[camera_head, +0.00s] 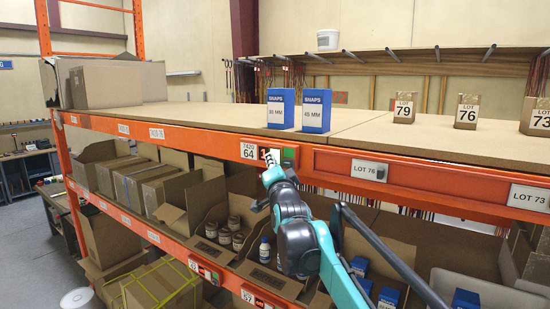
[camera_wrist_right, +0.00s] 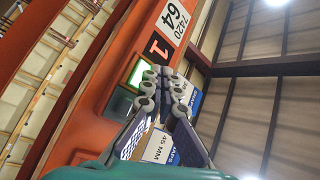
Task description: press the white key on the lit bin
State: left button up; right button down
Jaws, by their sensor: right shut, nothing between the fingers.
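The lit bin's module sits on the orange beam beside the label 7420 64 (camera_head: 249,151). Its red display (camera_wrist_right: 157,47) reads 1. Its key (camera_wrist_right: 136,76) glows white with a green edge in the right wrist view; in the head view a green-lit part of the module (camera_head: 290,154) shows right of the fingers. My right gripper (camera_head: 271,160) is shut and empty, with its fingertips in front of the module. In the right wrist view the fingertips (camera_wrist_right: 166,76) overlap the area beside the key; I cannot tell whether they touch it. My left gripper is not in view.
Two blue SNAPS boxes (camera_head: 281,108) (camera_head: 316,110) stand on the shelf above the module. Small brown boxes (camera_head: 404,107) stand to the right, and a cardboard box (camera_head: 117,84) at the left. Bins with jars (camera_head: 238,241) fill the level below.

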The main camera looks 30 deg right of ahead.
jog(key=shift+w+d, duration=0.15)
jog(key=shift+d, duration=0.15)
dwell(0.4)
jog(key=shift+s+a, duration=0.35)
jog(key=shift+a, duration=0.45)
jog(key=a, duration=0.1)
jog(key=s+a, duration=0.1)
jog(key=a, duration=0.1)
jog(key=s+a, duration=0.1)
jog(key=shift+a, duration=0.25)
jog(key=shift+w, duration=0.1)
dwell(0.7)
